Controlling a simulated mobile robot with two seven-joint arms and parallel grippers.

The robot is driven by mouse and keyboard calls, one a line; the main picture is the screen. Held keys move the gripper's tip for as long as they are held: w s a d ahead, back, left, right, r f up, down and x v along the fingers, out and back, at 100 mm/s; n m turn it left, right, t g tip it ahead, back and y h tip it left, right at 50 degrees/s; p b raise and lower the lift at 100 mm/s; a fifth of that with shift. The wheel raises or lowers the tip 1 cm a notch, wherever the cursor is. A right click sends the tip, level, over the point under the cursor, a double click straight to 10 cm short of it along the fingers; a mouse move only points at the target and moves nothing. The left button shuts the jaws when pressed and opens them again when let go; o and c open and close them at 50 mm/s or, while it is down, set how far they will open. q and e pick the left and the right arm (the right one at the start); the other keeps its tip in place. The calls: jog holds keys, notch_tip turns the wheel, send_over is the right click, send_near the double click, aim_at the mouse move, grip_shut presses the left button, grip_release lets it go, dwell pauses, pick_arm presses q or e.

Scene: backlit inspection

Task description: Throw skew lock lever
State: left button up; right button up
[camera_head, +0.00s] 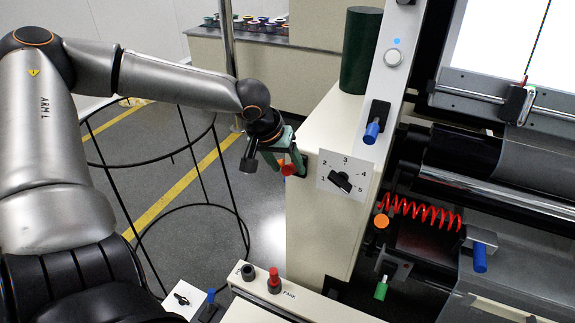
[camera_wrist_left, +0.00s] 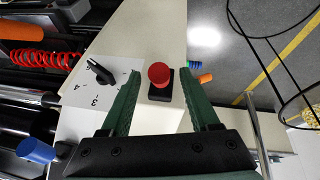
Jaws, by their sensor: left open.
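My left gripper (camera_head: 286,163) is open at the left side of the cream cabinet, by a red round knob (camera_head: 288,170). In the left wrist view the red knob (camera_wrist_left: 159,75) stands on a small black base, between the open green fingers of my left gripper (camera_wrist_left: 158,82) and apart from both. Levers with blue handles (camera_head: 371,132) (camera_head: 480,257) and one with a green handle (camera_head: 381,289) show on the machine. No readable label says which is the skew lock lever. My right gripper is not in view.
A numbered rotary dial (camera_head: 341,182) is close to my left gripper on the cabinet (camera_head: 320,240). A red coil (camera_head: 420,212) and an orange knob (camera_head: 381,221) are right of it. A black wire stand (camera_head: 160,159) is on the floor at left.

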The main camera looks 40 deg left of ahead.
pick_arm(q)
jog(key=shift+w+f, duration=0.15)
jog(key=shift+f, duration=0.2)
grip_shut()
dwell(0.4)
dwell(0.9)
